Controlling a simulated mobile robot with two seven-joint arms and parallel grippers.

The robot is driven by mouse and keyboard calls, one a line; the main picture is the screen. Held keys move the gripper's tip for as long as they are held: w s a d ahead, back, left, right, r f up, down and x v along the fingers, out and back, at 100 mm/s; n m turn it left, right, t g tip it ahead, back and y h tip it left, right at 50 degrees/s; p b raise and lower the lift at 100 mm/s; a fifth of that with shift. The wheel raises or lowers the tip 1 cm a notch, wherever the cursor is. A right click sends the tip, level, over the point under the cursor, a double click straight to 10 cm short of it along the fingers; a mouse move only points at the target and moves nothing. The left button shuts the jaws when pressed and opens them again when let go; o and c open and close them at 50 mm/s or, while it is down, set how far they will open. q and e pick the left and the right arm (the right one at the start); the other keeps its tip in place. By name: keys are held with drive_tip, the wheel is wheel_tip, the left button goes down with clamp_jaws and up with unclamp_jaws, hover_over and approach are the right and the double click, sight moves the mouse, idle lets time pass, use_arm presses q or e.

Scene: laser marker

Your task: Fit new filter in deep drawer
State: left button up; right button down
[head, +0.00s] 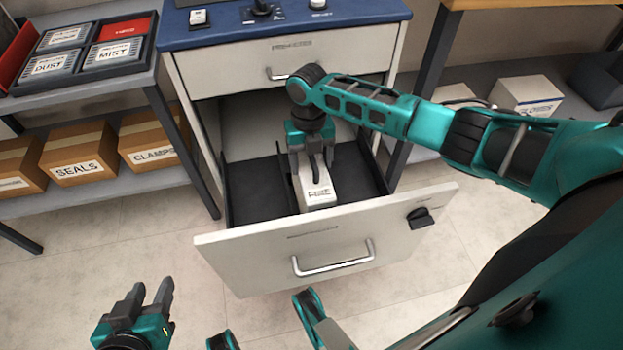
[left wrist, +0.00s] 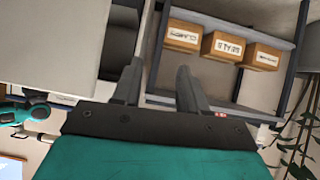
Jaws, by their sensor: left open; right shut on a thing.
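The deep drawer (head: 215,255) is pulled out of the white cabinet, with a dark inside and a bar handle on its front. A white box with a printed label (head: 318,196) is in the drawer near its middle; I cannot tell whether it is the new filter. My right gripper (head: 312,165) reaches down into the drawer and is shut on the white box, hiding its back part. My left gripper (head: 150,292) is open and empty over the floor, left of the drawer front. Its open fingers also show in the left wrist view (left wrist: 158,85).
A tray (head: 146,22) on the left shelf holds dark labelled cartridges, among them DUST (head: 50,66) and MIST (head: 113,54), and a red one. Cardboard boxes (head: 78,158) stand below. The floor in front is clear.

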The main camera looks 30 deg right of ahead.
drive_tip(key=shift+f, duration=0.65)
wheel_tip(320, 180, down, 3)
drive_tip(key=shift+f+b, duration=0.1)
drive_tip(key=shift+b, duration=0.8)
drive_tip(key=shift+f, duration=0.2)
drive_tip(key=shift+r, duration=0.1)
drive_tip(key=shift+f, duration=0.2)
drive_tip(key=shift+c, duration=0.5)
unclamp_jaws()
use_arm(q)
drive_tip(key=shift+w+d+f, duration=0.25)
drive_tip(key=shift+d, duration=0.15)
